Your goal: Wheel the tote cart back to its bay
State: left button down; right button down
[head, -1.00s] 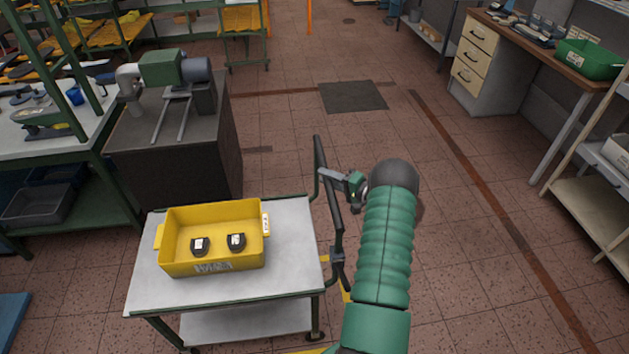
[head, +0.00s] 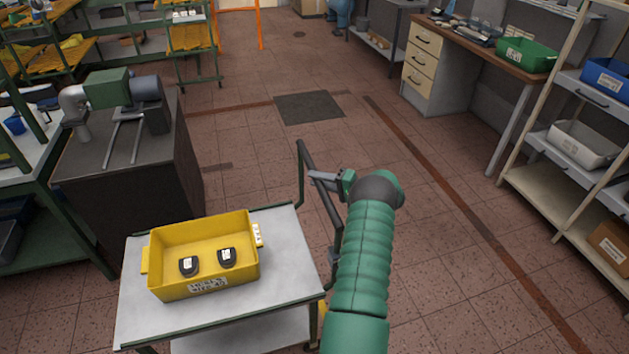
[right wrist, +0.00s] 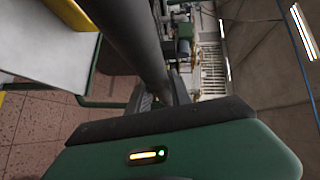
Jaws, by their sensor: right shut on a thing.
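The tote cart has a pale grey top (head: 285,262) with a green frame, and stands low in the head view. A yellow tote (head: 203,285) with two dark, labelled pieces sits on it. The cart's dark upright handle (head: 306,165) rises at its right side. My right gripper (head: 326,181) is shut on this handle bar. In the right wrist view the bar (right wrist: 130,45) runs down to the fingers (right wrist: 162,98), with the cart top (right wrist: 48,45) at left. My left gripper is not in view.
A dark block with a green machine (head: 108,88) stands close behind the cart's left. Shelving (head: 560,140) and a drawer desk (head: 430,70) line the right. A dark floor mat (head: 309,107) lies ahead; the tiled floor between is clear.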

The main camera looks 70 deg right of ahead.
jog(key=c, duration=1.6)
grip_release()
jog(key=shift+s+d+f, duration=0.2)
jog(key=shift+s+d, duration=0.05)
jog(key=shift+s, duration=0.2)
jog(key=shift+o, duration=1.4)
jog(key=shift+s+d, duration=0.1)
jog(key=shift+o, duration=0.8)
jog(key=shift+s+d, duration=0.15)
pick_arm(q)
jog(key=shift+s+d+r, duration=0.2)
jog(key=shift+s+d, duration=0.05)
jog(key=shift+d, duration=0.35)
pick_arm(e)
jog(key=shift+d, duration=0.15)
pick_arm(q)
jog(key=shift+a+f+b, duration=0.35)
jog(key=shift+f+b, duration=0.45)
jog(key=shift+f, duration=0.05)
pick_arm(e)
jog(key=s+a+r, duration=0.1)
jog(key=s+r, duration=0.1)
jog(key=s, duration=1.4)
jog(key=shift+s+a, duration=0.25)
